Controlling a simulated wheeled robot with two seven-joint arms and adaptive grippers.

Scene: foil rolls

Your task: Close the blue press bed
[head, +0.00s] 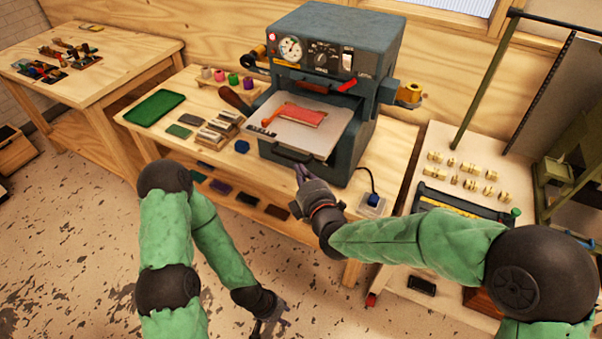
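The blue-grey press (345,40) stands on a wooden bench, with a gauge and knobs on its front. Its flat bed (325,139) is pulled out toward me and carries a red piece (304,115). A dark handle (291,155) runs along the bed's front edge. My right gripper (299,172) is just below and in front of that handle; whether it touches the handle cannot be told. Its fingers are small and dark, and their opening is unclear. My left gripper (268,328) hangs low over the floor, away from the bench, with its fingers apart and nothing visible between them.
A green tray (155,107), small blocks (217,132) and a blue knob-like piece (242,146) lie left of the press. A small switch box (372,204) sits at the bench's front right. Another table (463,157) with brass pieces stands right.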

